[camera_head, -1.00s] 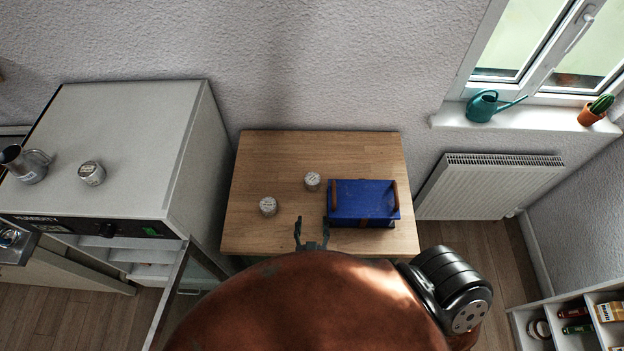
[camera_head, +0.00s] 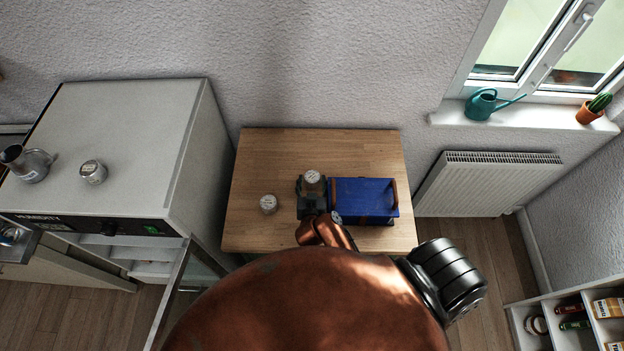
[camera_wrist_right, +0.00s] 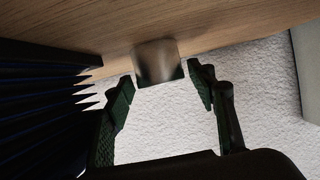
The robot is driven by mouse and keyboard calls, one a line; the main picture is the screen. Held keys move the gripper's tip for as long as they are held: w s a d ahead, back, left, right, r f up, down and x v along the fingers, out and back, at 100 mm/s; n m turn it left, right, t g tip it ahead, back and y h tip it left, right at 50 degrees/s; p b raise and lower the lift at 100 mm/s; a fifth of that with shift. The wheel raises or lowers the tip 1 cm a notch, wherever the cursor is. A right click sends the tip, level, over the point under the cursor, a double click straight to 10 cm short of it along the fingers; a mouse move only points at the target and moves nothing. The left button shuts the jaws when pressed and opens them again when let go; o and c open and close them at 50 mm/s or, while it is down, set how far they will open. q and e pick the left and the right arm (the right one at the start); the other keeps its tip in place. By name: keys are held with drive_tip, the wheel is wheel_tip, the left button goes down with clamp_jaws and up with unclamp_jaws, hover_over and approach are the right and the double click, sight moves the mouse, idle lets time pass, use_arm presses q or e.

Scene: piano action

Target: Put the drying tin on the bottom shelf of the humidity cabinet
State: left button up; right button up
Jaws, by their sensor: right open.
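Two small silvery tins with pale lids stand on the wooden table: a left tin (camera_head: 268,204) and a right tin (camera_head: 312,177) beside the blue case. Another tin (camera_head: 93,172) stands on top of the humidity cabinet (camera_head: 130,130). I cannot read the labels, so I cannot tell which is the drying tin. My right gripper (camera_head: 312,187) is open at the right tin. In the right wrist view the fingers (camera_wrist_right: 160,78) lie on either side of this tin (camera_wrist_right: 157,60), with gaps. The cabinet's glass door (camera_head: 172,290) stands open; its shelves (camera_head: 150,255) show only partly. My left gripper is not in view.
A blue ribbed case (camera_head: 362,197) lies close right of the gripper; its dark ribs (camera_wrist_right: 40,100) show in the wrist view. A metal jug (camera_head: 30,162) stands on the cabinet. The back of the table (camera_head: 330,145) is clear. A radiator (camera_head: 490,183) is at the right.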

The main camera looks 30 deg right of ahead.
drive_tip(key=x, duration=0.2)
drive_tip(key=shift+w+d+f, duration=0.1)
drive_tip(key=shift+w+f, duration=0.15)
drive_tip(key=shift+c, duration=0.4)
drive_tip(key=c, duration=1)
